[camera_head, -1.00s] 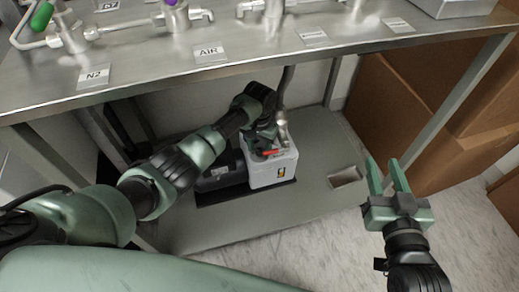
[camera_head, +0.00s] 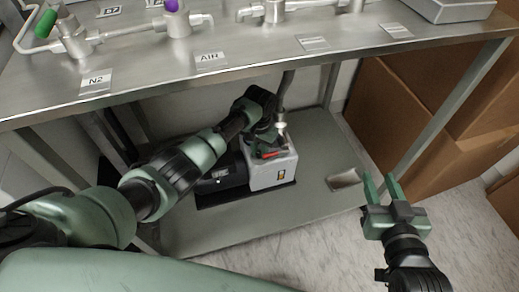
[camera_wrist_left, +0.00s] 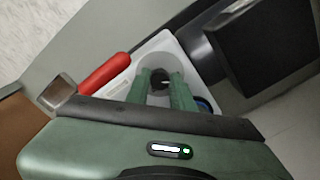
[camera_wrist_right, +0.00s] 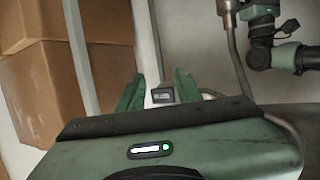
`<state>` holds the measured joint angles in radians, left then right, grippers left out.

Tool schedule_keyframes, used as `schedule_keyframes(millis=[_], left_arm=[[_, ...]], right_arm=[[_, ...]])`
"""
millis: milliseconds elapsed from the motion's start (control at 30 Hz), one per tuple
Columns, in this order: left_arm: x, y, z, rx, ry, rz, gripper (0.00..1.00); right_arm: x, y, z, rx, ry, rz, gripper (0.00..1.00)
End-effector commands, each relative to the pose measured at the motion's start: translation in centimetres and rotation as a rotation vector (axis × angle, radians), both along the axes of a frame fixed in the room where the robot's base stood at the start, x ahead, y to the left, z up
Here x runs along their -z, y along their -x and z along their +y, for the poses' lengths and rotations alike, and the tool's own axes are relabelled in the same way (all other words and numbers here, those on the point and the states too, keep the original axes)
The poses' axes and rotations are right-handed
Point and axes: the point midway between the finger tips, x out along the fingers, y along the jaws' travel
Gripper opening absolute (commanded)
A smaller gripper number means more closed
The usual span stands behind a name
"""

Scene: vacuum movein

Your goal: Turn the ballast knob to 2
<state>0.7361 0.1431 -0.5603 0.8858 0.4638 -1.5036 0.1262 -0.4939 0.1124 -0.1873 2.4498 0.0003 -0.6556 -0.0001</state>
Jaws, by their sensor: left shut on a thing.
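The vacuum pump (camera_head: 272,172) is a light box with a dark motor (camera_head: 222,178), standing on the lower shelf. My left gripper (camera_head: 263,143) reaches down onto the pump's top. In the left wrist view, its two green fingers (camera_wrist_left: 160,78) are closed around a small dark knob (camera_wrist_left: 158,82) with a light pointer line, set in a grey round recess. The fingers hide part of the knob, and no numbers can be read. My right gripper (camera_head: 382,186) is open and empty at the right, away from the pump; its parted fingers (camera_wrist_right: 157,90) also show in the right wrist view.
A red handle (camera_wrist_left: 105,73) lies beside the knob on the pump's top. A metal hose (camera_head: 285,95) rises from the pump. The upper metal table (camera_head: 150,84) overhangs the shelf (camera_head: 240,228). Cardboard boxes (camera_head: 400,150) stand at the right.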

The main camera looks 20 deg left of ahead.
Motion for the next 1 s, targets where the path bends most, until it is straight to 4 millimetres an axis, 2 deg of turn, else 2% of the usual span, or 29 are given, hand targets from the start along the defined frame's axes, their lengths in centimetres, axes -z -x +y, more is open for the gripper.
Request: schedule_keyframes(millis=[167, 300, 500, 800, 900, 1000], left_arm=[[-0.3, 0.1, 0.0, 0.111, -0.001, 0.003, 0.00], [-0.3, 0.0, 0.0, 0.228, -0.001, 0.003, 0.00], [-0.2, 0.0, 0.0, 0.417, 0.000, 0.002, 0.00], [-0.1, 0.0, 0.0, 0.687, 0.000, 0.001, 0.00], [-0.1, 0.0, 0.0, 0.765, 0.000, 0.001, 0.00], [-0.1, 0.0, 0.0, 0.830, 0.000, 0.001, 0.00]], right_arm=[[3.8, 2.5, -1.3, 0.016, 0.056, 0.235, 0.35], [6.8, 5.6, -2.6, 0.032, 0.104, 0.445, 0.35], [9.8, 10.5, -4.2, 0.050, 0.159, 0.703, 0.35], [11.3, 15.5, -5.7, 0.067, 0.205, 0.929, 0.35], [11.4, 16.4, -5.9, 0.069, 0.211, 0.964, 0.35], [11.3, 16.2, -5.9, 0.068, 0.210, 0.960, 0.35]])
